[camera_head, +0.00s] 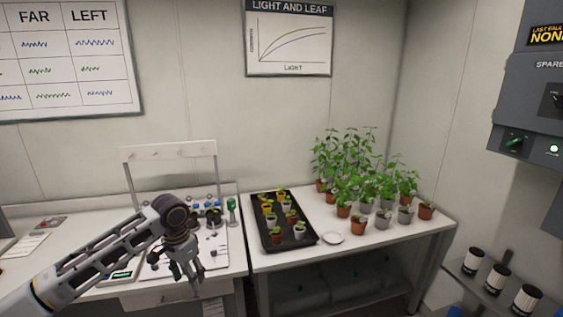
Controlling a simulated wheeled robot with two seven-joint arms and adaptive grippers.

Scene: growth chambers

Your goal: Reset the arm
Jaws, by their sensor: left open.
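My left arm (105,255) comes in from the lower left and bends down at a dark joint. My left gripper (189,279) hangs fingers-down over the front of the left bench (225,265). Its fingers are apart and I see nothing between them. It hides part of the pale board (215,251) behind it. My right gripper is not in this view.
A white frame (170,151) rises behind my gripper. A grey control box (530,110) hangs at right.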

